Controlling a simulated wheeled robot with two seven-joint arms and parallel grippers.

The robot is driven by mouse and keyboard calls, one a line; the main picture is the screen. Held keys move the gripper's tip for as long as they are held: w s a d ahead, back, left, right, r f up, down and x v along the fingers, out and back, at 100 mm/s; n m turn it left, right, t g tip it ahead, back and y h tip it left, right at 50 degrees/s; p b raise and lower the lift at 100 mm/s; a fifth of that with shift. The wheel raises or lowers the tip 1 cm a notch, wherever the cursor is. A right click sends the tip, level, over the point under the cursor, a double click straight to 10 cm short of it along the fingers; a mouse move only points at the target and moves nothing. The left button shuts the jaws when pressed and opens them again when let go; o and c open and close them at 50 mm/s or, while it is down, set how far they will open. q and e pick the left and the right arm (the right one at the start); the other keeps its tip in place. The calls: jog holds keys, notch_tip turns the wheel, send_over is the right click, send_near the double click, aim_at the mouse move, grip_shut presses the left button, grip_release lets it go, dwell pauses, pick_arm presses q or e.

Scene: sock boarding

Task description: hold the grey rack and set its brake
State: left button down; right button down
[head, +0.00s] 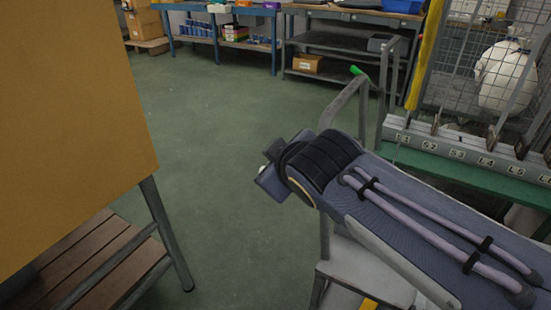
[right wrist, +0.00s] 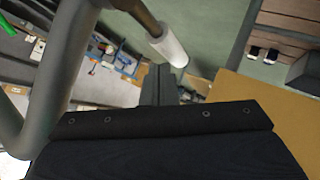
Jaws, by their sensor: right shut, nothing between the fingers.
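The grey rack (head: 344,102) is a bent-tube frame behind and below my right arm in the head view; the arm hides much of it. A green-tipped part (head: 356,71) sits by its top bar. In the right wrist view, a thick grey tube (right wrist: 48,95) crosses the left side. My right gripper (right wrist: 158,72) shows there as dark fingers, shut and empty, below a white sleeve (right wrist: 171,46) on a bar. I cannot tell whether they touch, or which part is the brake. My left gripper is not in view.
A large tan panel (head: 65,120) stands at the left beside a brown slatted shelf (head: 90,262). A green bench (head: 440,167) with a numbered grey rail (head: 455,148) and mesh is at the right. Workbenches (head: 345,15) line the back. The green floor (head: 215,120) between is clear.

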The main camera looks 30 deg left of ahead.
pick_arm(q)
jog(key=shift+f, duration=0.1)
pick_arm(e)
jog(key=shift+a+f, duration=0.25)
jog(key=shift+f, duration=0.75)
dwell(0.6)
jog(key=shift+s+d+r, duration=0.1)
jog(key=shift+d+r, duration=0.1)
jog(key=shift+r, duration=0.75)
jog(key=shift+w+d+r, duration=0.1)
jog(key=shift+d+r, duration=0.15)
jog(key=shift+r, duration=0.75)
jog(key=shift+s+d+r, duration=0.1)
jog(key=shift+d+r, duration=0.1)
jog(key=shift+r, duration=0.75)
jog(key=shift+d+r, duration=0.25)
jog(key=shift+r, duration=1)
jog(key=shift+d+r, duration=0.25)
jog(key=shift+r, duration=0.95)
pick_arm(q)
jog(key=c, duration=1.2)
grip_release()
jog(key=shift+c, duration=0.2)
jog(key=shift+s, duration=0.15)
